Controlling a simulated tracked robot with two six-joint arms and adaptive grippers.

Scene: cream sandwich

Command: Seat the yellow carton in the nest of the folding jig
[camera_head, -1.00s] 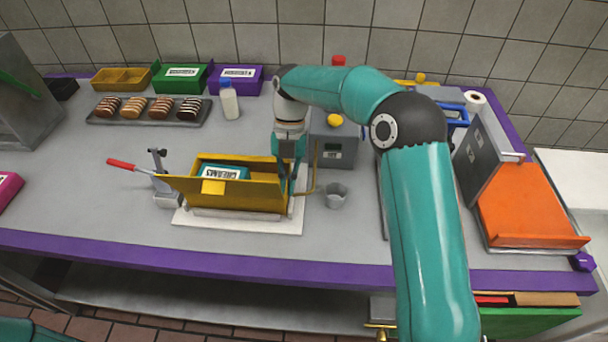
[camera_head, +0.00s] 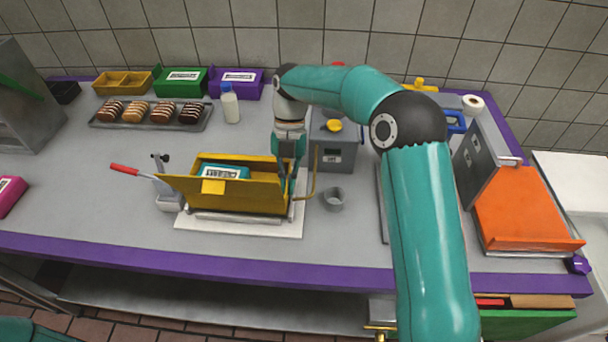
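The yellow carton (camera_head: 262,198) sits open-topped over the folding jig, at the left of centre. A teal pack with a white label (camera_head: 224,172) is inside it, and a yellow flap hangs over its near side. The jig has a white base plate (camera_head: 240,231) and a grey bar showing under the carton's front; the carton hides the nest, so I cannot tell whether it rests fully in it. My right gripper (camera_head: 288,184) points down and appears shut on the carton's right end, partly hidden there. My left gripper is out of view.
A red-handled lever (camera_head: 125,169) stands left of the jig. A grey cup (camera_head: 333,199) and a grey box with a display (camera_head: 336,155) stand to the right. A tray of several eclairs (camera_head: 150,122) and a bottle (camera_head: 230,105) are behind. The bench front is clear.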

